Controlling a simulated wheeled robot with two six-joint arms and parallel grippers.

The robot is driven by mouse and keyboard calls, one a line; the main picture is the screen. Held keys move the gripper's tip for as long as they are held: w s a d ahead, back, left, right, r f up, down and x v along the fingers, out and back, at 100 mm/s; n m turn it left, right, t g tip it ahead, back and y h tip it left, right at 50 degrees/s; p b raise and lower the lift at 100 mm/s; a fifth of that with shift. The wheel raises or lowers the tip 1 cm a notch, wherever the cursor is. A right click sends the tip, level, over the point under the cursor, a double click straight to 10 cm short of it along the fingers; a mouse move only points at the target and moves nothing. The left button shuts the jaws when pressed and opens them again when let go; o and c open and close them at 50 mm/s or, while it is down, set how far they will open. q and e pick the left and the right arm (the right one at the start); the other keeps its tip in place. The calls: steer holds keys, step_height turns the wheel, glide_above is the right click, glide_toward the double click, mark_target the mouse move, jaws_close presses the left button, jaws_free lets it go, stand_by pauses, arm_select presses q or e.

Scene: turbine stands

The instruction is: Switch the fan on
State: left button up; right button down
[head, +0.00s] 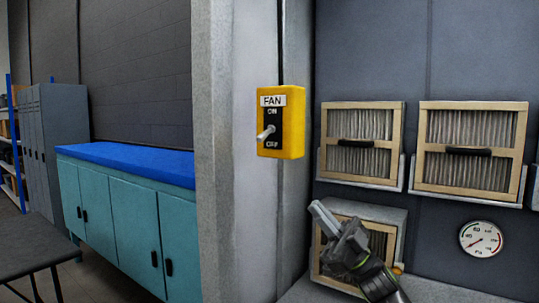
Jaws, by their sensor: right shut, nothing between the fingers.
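The yellow fan switch box (293,124) is fixed to the grey pillar. The metal toggle lever (265,133) sticks out to the left and points slightly down, toward the OFF side. My right gripper (316,208) is shut and empty, below and to the right of the box, apart from it. Its fingers point up and to the left. My left gripper is not in view.
Two framed filters (470,182) (360,172) sit in holders on the dark wall at right. A lower filter unit (390,214) stands behind my right gripper. A round gauge (480,239) is at lower right. A teal cabinet (133,223) with a blue top stands left of the pillar.

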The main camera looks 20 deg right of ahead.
mark_target(279, 157)
steer(key=shift+s+a+r+n+g+y, duration=0.1)
steer(key=shift+r+n+g+y, duration=0.35)
steer(key=shift+n+g, duration=0.4)
steer(key=shift+s+a+r+n+g+y, duration=0.1)
steer(key=shift+r+n+g+y, duration=0.4)
steer(key=shift+g, duration=0.65)
steer(key=shift+f, duration=0.1)
steer(key=p+x, duration=0.6)
steer(key=x, duration=0.7)
steer(key=shift+d+p, duration=0.1)
steer(key=shift+p, duration=0.25)
steer(key=shift+w+a+r, duration=0.15)
steer(key=shift+a+r, duration=0.15)
steer(key=shift+a, duration=0.1)
steer(key=shift+w+p, duration=0.1)
steer(key=shift+p, duration=0.3)
steer(key=shift+r, duration=0.1)
